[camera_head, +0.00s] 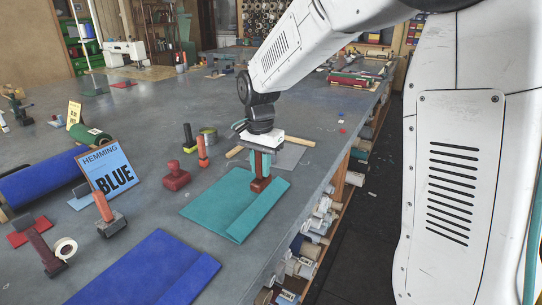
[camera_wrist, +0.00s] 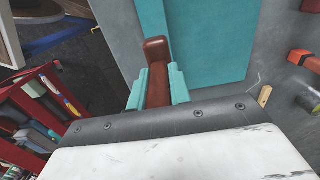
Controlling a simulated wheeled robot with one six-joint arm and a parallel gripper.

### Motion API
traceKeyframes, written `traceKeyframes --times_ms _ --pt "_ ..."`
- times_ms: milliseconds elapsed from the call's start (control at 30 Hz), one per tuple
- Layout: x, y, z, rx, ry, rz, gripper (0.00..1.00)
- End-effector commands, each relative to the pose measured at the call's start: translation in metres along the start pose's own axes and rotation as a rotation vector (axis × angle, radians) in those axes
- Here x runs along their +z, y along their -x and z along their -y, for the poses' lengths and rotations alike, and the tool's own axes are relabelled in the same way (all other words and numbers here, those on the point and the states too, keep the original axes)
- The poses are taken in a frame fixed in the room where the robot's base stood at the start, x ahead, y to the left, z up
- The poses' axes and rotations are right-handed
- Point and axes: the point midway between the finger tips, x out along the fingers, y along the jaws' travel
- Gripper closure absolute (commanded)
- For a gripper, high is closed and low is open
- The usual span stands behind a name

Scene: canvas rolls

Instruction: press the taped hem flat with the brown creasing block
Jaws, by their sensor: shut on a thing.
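The teal canvas (camera_head: 216,200) lies flat on the grey table. Its folded hem (camera_head: 258,213) runs as a strip along its right side. My gripper (camera_head: 261,163) points down over the far end of the canvas. It is shut on the brown creasing block (camera_head: 260,185), whose base is at or just above the canvas beside the far part of the hem; I cannot tell if it touches. In the wrist view the brown block (camera_wrist: 156,62) stands between the teal fingers of my gripper (camera_wrist: 157,85), with teal canvas (camera_wrist: 215,45) behind it. Any tape on the hem is not discernible.
A red block (camera_head: 175,178) and an orange-handled tool (camera_head: 202,151) stand left of the canvas. A wooden stick (camera_head: 292,141) lies behind. The table edge is close on the right.

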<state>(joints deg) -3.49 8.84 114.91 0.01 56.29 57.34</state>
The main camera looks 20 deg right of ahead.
Motion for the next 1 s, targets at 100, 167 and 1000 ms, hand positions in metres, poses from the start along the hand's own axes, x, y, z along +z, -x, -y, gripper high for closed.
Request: traceKeyframes --times_ms 100,167,1000 --pt "0.025 0.001 0.0 -0.001 0.003 -0.001 1.0" --pt "0.037 0.001 0.0 -0.002 0.003 -0.001 1.0" --pt "0.121 -0.046 0.0 -0.001 -0.003 0.0 1.0"
